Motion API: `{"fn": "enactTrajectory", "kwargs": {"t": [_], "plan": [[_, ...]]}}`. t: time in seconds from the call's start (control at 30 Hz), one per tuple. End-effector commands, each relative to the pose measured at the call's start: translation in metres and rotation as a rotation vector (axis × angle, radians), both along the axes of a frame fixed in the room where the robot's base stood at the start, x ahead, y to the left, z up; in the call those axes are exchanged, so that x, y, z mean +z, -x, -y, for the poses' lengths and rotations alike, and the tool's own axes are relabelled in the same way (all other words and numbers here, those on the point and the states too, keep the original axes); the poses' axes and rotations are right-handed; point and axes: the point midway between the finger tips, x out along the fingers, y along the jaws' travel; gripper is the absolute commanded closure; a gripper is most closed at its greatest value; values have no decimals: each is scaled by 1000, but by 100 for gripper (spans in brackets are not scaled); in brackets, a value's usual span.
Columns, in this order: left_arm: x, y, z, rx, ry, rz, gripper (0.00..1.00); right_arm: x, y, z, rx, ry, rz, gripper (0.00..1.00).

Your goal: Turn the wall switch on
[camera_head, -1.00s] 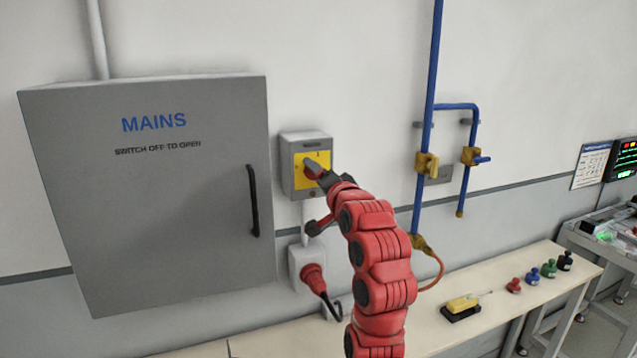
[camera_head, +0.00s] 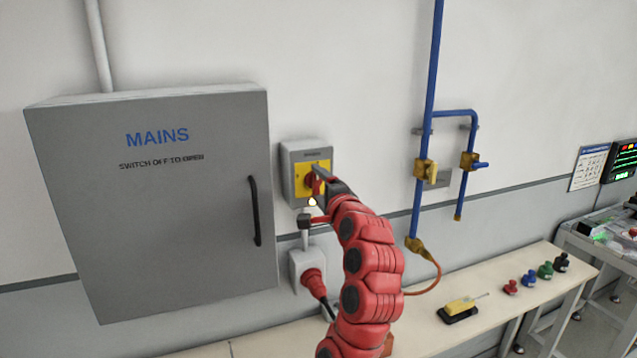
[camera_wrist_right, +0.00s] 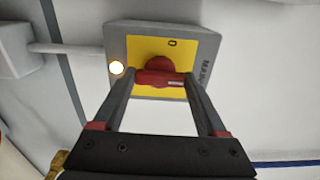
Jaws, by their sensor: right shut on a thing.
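The wall switch (camera_head: 288,163) is a grey box with a yellow plate and a red rotary knob (camera_wrist_right: 160,75), mounted on the wall to the right of the MAINS cabinet. A small lamp (camera_head: 312,203) on its lower part is lit; it also shows in the right wrist view (camera_wrist_right: 116,67). My right gripper (camera_head: 318,183) is at the switch, its two fingers on either side of the red knob's handle, shut on it. In the right wrist view the handle lies crosswise between the fingertips. The arm hides part of the switch's right side. My left gripper is not in view.
The grey MAINS cabinet (camera_head: 150,220) with a black handle (camera_head: 254,210) stands close left. A red plug (camera_head: 313,282) sits in a socket below the switch. Blue pipes with brass valves (camera_head: 424,170) are to the right. A bench (camera_head: 420,330) runs below, holding a yellow tool (camera_head: 459,306).

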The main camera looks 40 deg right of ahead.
Motion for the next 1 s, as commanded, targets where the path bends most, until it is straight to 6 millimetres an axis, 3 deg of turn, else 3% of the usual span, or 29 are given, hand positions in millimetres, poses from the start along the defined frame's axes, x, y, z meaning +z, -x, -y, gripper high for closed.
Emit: {"fn": "enactTrajectory", "kwargs": {"t": [0.4,0.43,0.53,1.0], "plan": [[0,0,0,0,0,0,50,1,0,0,-1,-6,4,81],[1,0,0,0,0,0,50,1,0,0,-1,-6,4,20],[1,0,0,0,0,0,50,0,0,0,-1,-7,3,2],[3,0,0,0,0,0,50,0,8,-3,3,-7,2,0]]}}
